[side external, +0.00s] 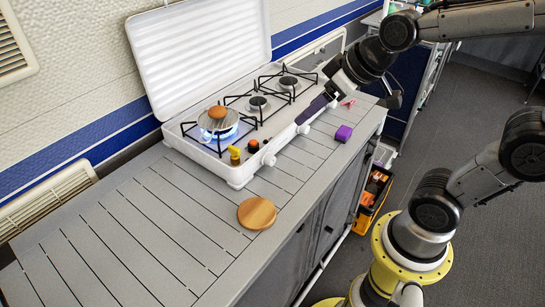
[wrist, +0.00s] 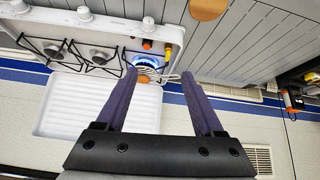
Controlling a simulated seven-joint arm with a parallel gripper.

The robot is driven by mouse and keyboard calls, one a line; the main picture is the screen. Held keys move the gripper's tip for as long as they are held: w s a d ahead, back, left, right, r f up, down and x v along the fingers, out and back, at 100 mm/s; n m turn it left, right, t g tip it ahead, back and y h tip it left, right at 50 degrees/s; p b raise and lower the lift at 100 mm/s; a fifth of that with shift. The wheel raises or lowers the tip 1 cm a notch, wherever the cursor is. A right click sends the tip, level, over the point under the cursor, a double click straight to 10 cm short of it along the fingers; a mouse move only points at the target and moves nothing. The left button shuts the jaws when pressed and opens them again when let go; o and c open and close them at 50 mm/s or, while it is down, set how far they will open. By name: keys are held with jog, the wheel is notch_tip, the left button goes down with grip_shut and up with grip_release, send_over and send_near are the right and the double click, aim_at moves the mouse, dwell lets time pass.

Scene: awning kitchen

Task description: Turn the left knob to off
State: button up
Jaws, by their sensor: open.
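A white stove (side external: 225,172) with its lid raised stands on the grey counter. Its left burner has a blue flame (side external: 228,134), also visible in the wrist view (wrist: 145,60). White knobs sit along the front; the leftmost white knob (side external: 269,159) also shows in the wrist view (wrist: 148,22). A yellow piece (side external: 234,153) and an orange-red piece (side external: 253,146) stand near the front left corner. I cannot read the knob's setting. My gripper (wrist: 158,71) has purple fingers, spread apart and empty. In the side view it is near the stove's right front, right of the left knob.
A round wooden board (side external: 257,213) lies on the counter before the stove. Black pan supports (side external: 262,102) rise over the burners. The counter's left part is clear.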

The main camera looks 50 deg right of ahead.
jog(key=w+d+f+g, duration=0.1)
jog(key=w+d+f, duration=0.1)
jog(key=w+f, duration=0.35)
jog(key=m+g, duration=0.1)
jog(key=g, duration=0.1)
send_near(272, 157)
jog(key=shift+x, duration=4.8)
jog(key=shift+f, duration=0.1)
grip_shut()
